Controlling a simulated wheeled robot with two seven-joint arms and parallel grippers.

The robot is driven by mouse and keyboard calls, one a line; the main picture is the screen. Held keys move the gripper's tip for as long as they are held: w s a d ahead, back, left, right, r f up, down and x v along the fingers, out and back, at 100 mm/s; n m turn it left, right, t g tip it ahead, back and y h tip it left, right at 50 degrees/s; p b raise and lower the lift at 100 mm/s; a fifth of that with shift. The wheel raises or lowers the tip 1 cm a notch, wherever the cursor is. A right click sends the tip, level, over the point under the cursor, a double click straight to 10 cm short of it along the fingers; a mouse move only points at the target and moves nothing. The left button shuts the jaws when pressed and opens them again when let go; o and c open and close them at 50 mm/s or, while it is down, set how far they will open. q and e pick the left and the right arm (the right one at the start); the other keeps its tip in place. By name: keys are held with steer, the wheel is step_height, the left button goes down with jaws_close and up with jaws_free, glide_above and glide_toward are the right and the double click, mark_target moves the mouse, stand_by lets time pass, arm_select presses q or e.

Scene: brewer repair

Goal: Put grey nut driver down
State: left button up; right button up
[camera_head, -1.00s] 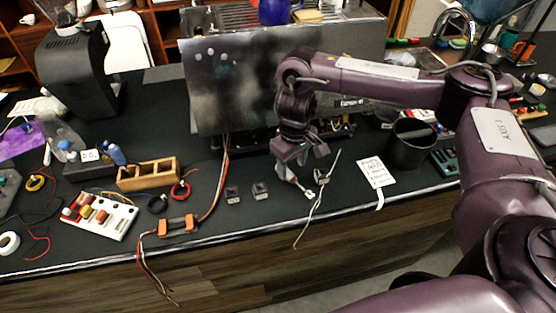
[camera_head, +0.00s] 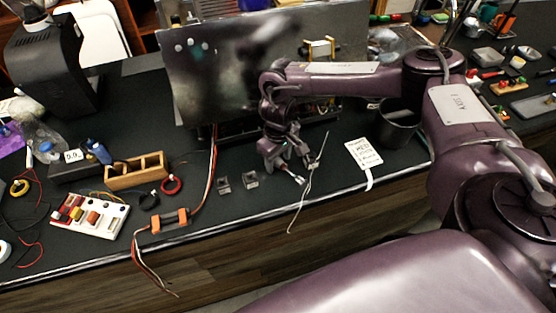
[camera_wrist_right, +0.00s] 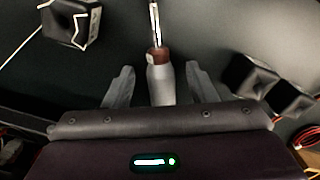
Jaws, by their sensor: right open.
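The grey nut driver (camera_wrist_right: 161,78) has a grey handle, a brown collar and a thin metal shaft. In the right wrist view it lies between the two fingers of my right gripper (camera_wrist_right: 160,90), with dark gaps on both sides of the handle. The shaft points away from the palm. In the head view my right gripper (camera_head: 283,160) is low over the black bench top (camera_head: 215,225), near its front edge, and the driver's shaft (camera_head: 298,179) sticks out past the fingers. The gripper is open. My left gripper is not in view.
A dark block with a pale cable (camera_wrist_right: 70,22) is close to the driver. Two small dark blocks (camera_head: 224,186) (camera_head: 250,180) lie left of the gripper. A white label card (camera_head: 362,152) and dark bin (camera_head: 398,125) are right. A large metal panel (camera_head: 250,65) stands behind.

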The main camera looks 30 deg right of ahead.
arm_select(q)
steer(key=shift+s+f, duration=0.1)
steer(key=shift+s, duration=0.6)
arm_select(e)
jaws_close()
steer(key=shift+r, duration=0.1)
